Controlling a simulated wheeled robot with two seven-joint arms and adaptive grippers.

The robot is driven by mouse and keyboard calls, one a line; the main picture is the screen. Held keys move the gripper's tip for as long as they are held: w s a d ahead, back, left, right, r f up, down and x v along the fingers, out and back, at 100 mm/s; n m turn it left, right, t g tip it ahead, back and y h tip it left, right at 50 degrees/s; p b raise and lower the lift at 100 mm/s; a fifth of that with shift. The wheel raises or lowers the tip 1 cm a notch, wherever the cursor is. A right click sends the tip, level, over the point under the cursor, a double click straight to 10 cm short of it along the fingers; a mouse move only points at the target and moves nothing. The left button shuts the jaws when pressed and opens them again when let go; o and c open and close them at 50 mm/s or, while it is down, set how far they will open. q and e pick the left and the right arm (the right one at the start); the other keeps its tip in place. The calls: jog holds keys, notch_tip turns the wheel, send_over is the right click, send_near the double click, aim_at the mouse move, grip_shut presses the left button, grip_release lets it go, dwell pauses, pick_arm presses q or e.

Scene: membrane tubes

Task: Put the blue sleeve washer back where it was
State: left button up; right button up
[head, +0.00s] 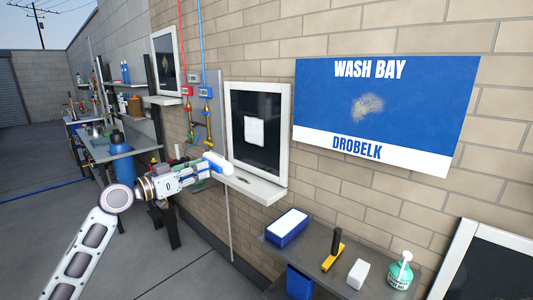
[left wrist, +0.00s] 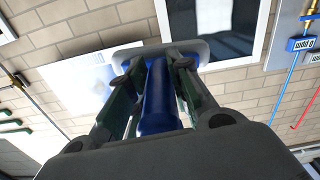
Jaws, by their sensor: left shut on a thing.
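My left gripper (head: 197,172) is shut on the blue sleeve washer, whose pale sleeve end (head: 218,163) shows just past the fingers in the head view. It is held in the air in front of the brick wall, by the left end of a white-framed window's sill. In the left wrist view the washer's blue handle (left wrist: 158,100) lies between the two fingers of the gripper (left wrist: 152,72). A greyish sleeve end shows beyond the fingertips. My right gripper is not in view.
A dark shelf (head: 318,260) at lower right holds a blue box with a white top (head: 287,228), a yellow-handled tool (head: 333,252), a white block (head: 357,274) and a spray bottle (head: 400,270). A blue bin (head: 299,283) is below. The window sill (head: 255,188) juts out.

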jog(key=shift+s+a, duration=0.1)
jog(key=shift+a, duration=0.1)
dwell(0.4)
pick_arm(q)
jog(key=shift+d+f, duration=0.2)
jog(key=shift+f, duration=0.65)
jog(key=s+d+f+n+t+y+p, duration=0.1)
jog(key=s+f+n+t+y, duration=0.1)
jog(key=f, duration=0.7)
jog(key=s+f+n+t+y+p, duration=0.1)
jog(key=s+f+n+y, duration=0.15)
jog(key=f, duration=0.55)
jog(key=s+a+f+n+t+y+p, duration=0.1)
jog(key=s+f+n+y, duration=0.3)
jog(key=s+f, duration=0.9)
jog(key=a+f+y+p, duration=0.1)
jog(key=y, duration=0.2)
jog(key=shift+s+a+t, duration=0.25)
jog(key=shift+s+t, duration=0.05)
jog(key=shift+s, duration=0.1)
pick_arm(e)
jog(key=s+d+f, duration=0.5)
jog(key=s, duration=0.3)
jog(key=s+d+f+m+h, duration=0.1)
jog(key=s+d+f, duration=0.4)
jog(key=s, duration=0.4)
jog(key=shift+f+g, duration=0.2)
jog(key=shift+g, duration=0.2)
